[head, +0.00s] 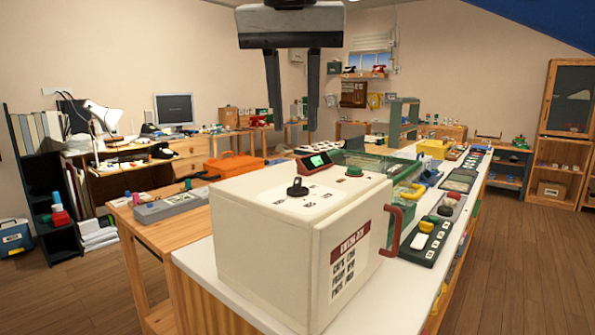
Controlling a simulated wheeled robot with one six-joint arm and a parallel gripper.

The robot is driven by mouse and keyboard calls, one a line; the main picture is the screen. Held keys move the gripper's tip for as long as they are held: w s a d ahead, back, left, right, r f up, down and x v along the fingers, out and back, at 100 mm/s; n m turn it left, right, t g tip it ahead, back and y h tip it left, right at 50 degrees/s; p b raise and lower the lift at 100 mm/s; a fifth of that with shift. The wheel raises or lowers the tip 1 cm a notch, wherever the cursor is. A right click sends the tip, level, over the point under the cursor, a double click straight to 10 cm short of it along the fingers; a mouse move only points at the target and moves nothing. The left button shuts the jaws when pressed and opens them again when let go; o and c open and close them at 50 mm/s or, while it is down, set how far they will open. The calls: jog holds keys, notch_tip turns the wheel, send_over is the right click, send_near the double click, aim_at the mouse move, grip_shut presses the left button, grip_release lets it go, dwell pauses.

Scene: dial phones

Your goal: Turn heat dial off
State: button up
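A black dial (297,188) with a raised grip stands on a white marked plate on the top of a cream box-shaped appliance (262,235). Small dark labels lie around the dial, too small to read. I cannot tell which label it points to. My gripper (293,118) hangs at the top of the head view, its two dark fingers pointing down and well apart. It is open and empty, above and apart from the dial.
Behind the dial are a dark red housing with a green display (318,160) and a green button (354,171). A red handle (393,230) sticks out at the appliance's right. Control panels (428,240) line the bench to the right. Open wooden floor (525,260) lies further right.

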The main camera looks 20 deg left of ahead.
aim_at(297, 180)
jog(key=x, duration=1.1)
jog(key=shift+w+f, duration=0.1)
jog(key=shift+f, duration=0.1)
grip_shut()
